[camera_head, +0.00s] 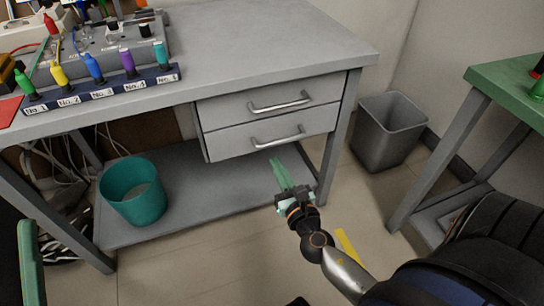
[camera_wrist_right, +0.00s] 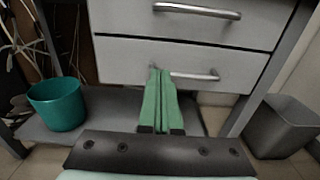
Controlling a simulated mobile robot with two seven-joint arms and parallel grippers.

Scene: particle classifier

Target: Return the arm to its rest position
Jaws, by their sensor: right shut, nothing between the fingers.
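My right gripper (camera_head: 278,170) has long green fingers and is held out in front of the desk's lower drawer. Its fingers lie together with nothing between them; they also show in the right wrist view (camera_wrist_right: 161,80), where they overlap part of the lower drawer handle (camera_wrist_right: 195,76). From these views I cannot tell whether they touch the handle. My left gripper is not in view; a green piece at the lower left edge of the head view is unclear.
A grey desk (camera_head: 270,40) has two closed drawers (camera_head: 268,120). Numbered bottles stand in a rack (camera_head: 105,92) on it. A teal bin (camera_head: 134,195) is on the lower shelf, a grey bin (camera_head: 385,135) on the floor. A green table (camera_head: 505,85) is at right.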

